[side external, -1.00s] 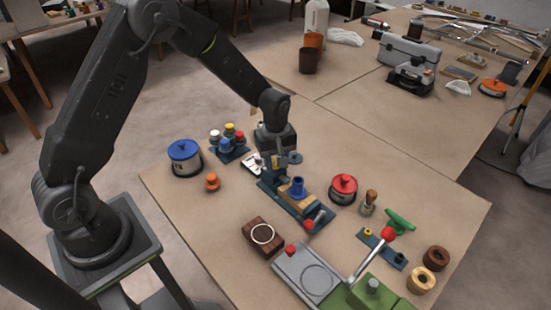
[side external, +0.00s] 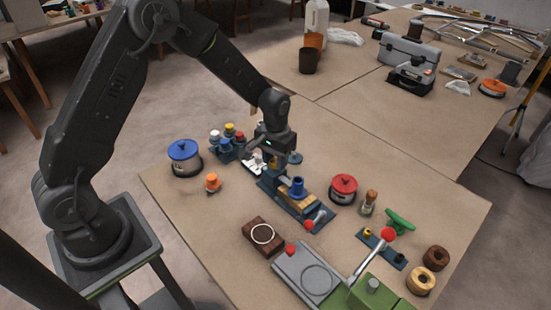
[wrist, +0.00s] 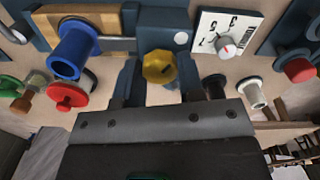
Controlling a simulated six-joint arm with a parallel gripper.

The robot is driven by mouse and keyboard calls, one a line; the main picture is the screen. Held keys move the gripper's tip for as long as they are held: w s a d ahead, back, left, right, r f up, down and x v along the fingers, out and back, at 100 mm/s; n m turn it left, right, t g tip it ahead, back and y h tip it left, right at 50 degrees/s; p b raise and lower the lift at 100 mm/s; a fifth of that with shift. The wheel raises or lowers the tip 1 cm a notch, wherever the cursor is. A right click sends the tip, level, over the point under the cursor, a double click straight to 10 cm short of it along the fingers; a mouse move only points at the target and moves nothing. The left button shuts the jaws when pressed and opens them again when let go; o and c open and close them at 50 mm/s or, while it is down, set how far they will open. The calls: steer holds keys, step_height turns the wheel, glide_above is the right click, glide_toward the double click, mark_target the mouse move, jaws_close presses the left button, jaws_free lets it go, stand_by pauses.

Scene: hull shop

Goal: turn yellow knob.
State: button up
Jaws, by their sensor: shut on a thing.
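The yellow knob (wrist: 158,66) is a faceted, dull gold knob in the middle of the wrist view, in front of a dark blue fixture (wrist: 163,22). My gripper (wrist: 158,72) has one finger on each side of it and is shut on it. In the side view my gripper (side external: 271,160) points down at the back end of the blue fixture (side external: 316,222).
A blue cylinder (side external: 297,186) stands on the same fixture, close to my gripper. A white dial card (wrist: 225,35) lies beside the knob. A red-lidded pot (side external: 343,188), a blue-lidded pot (side external: 185,157) and a cluster of coloured caps (side external: 228,140) stand around.

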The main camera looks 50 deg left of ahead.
mark_target(275, 161)
steer(key=m, duration=0.5)
steer(key=shift+m, duration=0.4)
stand_by(0.3)
steer(key=o, duration=0.9)
step_height(275, 161, up, 14)
steer(key=shift+f, duration=0.1)
